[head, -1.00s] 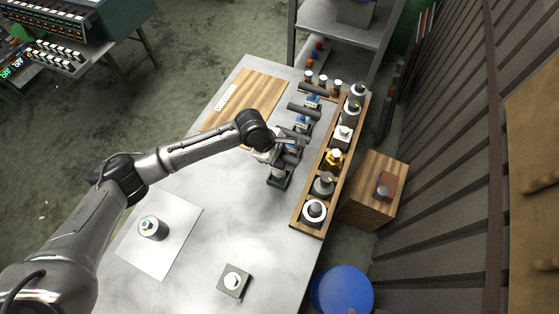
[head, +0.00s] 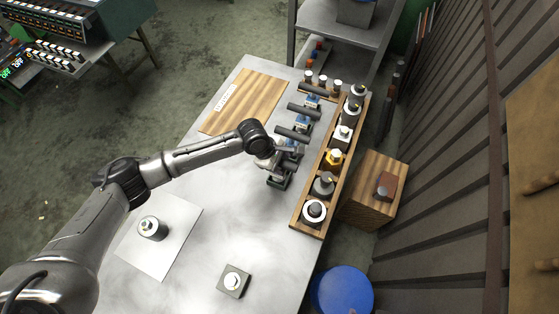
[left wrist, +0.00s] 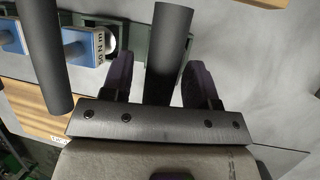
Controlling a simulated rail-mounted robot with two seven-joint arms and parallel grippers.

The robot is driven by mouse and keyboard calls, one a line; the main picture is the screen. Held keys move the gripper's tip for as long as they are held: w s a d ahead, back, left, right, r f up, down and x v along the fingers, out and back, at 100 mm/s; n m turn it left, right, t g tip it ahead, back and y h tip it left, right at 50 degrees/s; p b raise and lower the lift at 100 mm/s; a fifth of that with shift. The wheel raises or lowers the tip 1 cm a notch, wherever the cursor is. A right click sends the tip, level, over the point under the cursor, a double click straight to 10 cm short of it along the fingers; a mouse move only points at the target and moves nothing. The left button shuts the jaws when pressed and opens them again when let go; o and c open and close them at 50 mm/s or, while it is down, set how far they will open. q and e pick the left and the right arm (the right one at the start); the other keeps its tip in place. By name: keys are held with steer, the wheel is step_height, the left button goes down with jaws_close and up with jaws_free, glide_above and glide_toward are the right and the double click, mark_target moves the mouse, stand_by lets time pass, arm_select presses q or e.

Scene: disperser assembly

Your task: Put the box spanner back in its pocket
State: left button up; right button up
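A dark round bar, which looks like the box spanner's handle (left wrist: 168,45), lies between the two fingers of my left gripper (left wrist: 160,85) in the left wrist view. A narrow gap shows between the bar and each finger, so the gripper appears open around it. In the head view my left gripper (head: 279,164) is low over the near end of the tool row, at a dark green pocket (head: 279,181). The lower end of the spanner is hidden, so I cannot tell how it sits in the pocket. My right gripper is not in view.
Similar dark bars (head: 292,134) with blue labelled parts continue the row; one bar (left wrist: 45,50) is close beside my left finger. A wooden rack (head: 297,219) with several parts stands right of the row. The table's middle (head: 215,215) is clear.

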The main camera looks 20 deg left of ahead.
arm_select(q)
steer(key=shift+r, duration=0.3)
steer(key=v, duration=1.1)
steer(key=shift+a+r+p, duration=0.2)
steer(key=shift+r+p, duration=0.1)
steer(key=shift+p, duration=0.1)
